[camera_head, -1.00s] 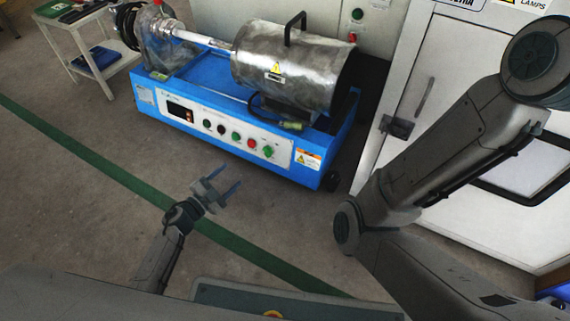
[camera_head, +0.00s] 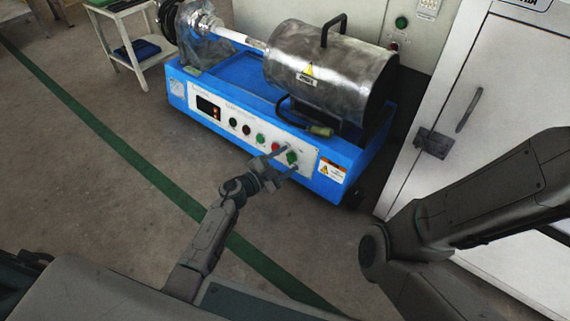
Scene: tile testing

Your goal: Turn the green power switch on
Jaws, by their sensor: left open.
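The blue machine (camera_head: 330,150) has a white front panel with a row of round controls. The green power switch (camera_head: 292,157) is the rightmost one, next to a red button (camera_head: 276,147). My left gripper (camera_head: 289,156) is open, its two fingers pointing at the panel on either side of the green switch. I cannot tell whether the fingertips touch it or stop short, and which way the switch is turned is too small to read. My right arm enters from the right, but its gripper is out of view.
Another green button (camera_head: 260,138) and a dark display (camera_head: 208,107) sit further left on the panel. A metal cylinder (camera_head: 330,70) with a handle is on the machine. A white cabinet (camera_head: 440,110) stands at right. A small white table (camera_head: 125,10) is at upper left. The floor in front is clear.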

